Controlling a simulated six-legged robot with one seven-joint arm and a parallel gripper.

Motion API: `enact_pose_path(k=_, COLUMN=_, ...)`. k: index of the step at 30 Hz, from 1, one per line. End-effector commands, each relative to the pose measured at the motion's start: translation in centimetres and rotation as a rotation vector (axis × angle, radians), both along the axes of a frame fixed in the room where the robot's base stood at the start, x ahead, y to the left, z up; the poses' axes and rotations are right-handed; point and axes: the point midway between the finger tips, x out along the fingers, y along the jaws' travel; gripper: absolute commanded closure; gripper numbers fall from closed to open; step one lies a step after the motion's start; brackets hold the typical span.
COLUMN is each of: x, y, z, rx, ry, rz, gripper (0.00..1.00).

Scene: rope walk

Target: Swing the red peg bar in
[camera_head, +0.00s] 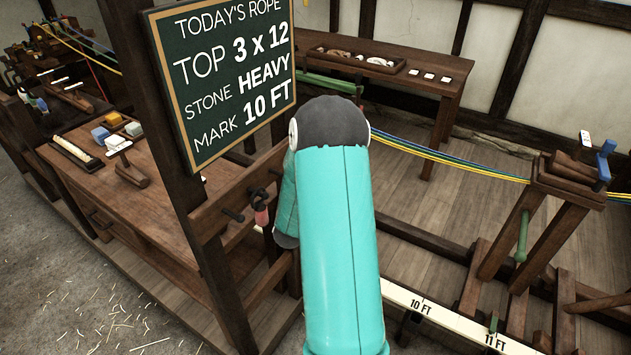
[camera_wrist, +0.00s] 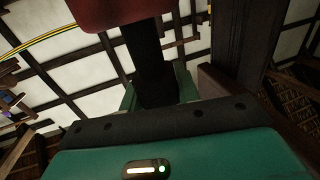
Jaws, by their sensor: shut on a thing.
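The red peg bar (camera_wrist: 115,12) shows in the wrist view as a red block at the top, with a dark shaft running down from it. My gripper (camera_wrist: 158,92) is shut on it, its green fingers at either side of the dark shaft. In the head view a small red piece (camera_head: 261,213) sits at the wooden rail below the chalkboard, just left of my teal arm. My arm hides my gripper there and most of what is around it.
The chalkboard (camera_head: 222,75) reads top 3 x 12, stone heavy, mark 10 ft. A workbench (camera_head: 160,200) stands left. Coloured strands (camera_head: 450,160) stretch right to a wooden stand (camera_head: 565,185). A white marked scale (camera_head: 455,318) runs along the lower right. A table (camera_head: 440,65) stands behind.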

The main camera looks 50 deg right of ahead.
Motion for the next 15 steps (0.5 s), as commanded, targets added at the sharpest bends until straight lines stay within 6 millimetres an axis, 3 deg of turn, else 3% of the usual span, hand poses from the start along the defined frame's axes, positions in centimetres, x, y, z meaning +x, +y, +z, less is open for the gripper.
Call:
enact_pose_path(k=2, x=0.13, y=-0.16, z=0.36, rx=-0.007, ry=-0.006, rz=0.000, gripper=1.00)
enact_pose_path(k=3, x=0.13, y=-0.16, z=0.36, rx=-0.007, ry=-0.006, rz=0.000, gripper=0.66)
enact_pose_path(k=6, x=0.10, y=-0.15, z=0.32, rx=-0.007, ry=-0.005, rz=0.000, gripper=0.47)
enact_pose_path(k=15, x=0.01, y=-0.01, z=0.13, rx=-0.002, ry=-0.002, rz=0.001, gripper=0.46)
